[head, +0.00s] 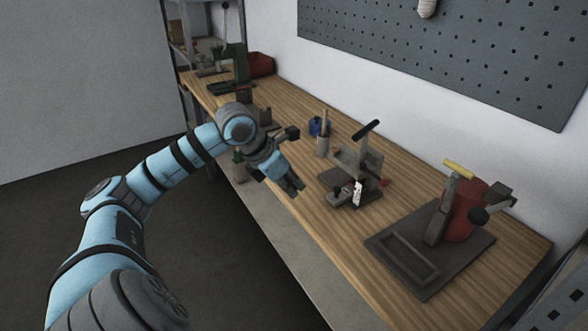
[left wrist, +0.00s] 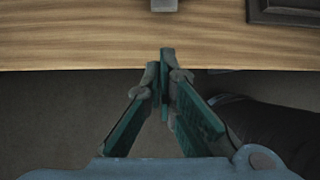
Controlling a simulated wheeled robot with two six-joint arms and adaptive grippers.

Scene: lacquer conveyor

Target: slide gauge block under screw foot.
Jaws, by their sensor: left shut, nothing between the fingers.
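My left gripper (head: 294,188) is shut and empty. It hangs at the front edge of the bench, left of a small grey fixture (head: 352,160) with a dark T-shaped screw handle on top. In the left wrist view the closed fingertips (left wrist: 166,62) meet over the bench edge. A light grey piece (left wrist: 163,5) shows at the top edge of that view, ahead of the fingertips and apart from them. I cannot tell whether it is the gauge block or part of the fixture. The screw foot is too small to make out. My right gripper is not in view.
The wooden bench (head: 315,228) is bare in front of the fixture. A dark plate (head: 398,262) with a red cylinder (head: 468,212) stands to the right. A grey cup (head: 322,147) and a blue item (head: 317,125) stand behind. A pegboard (head: 450,50) hangs on the wall.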

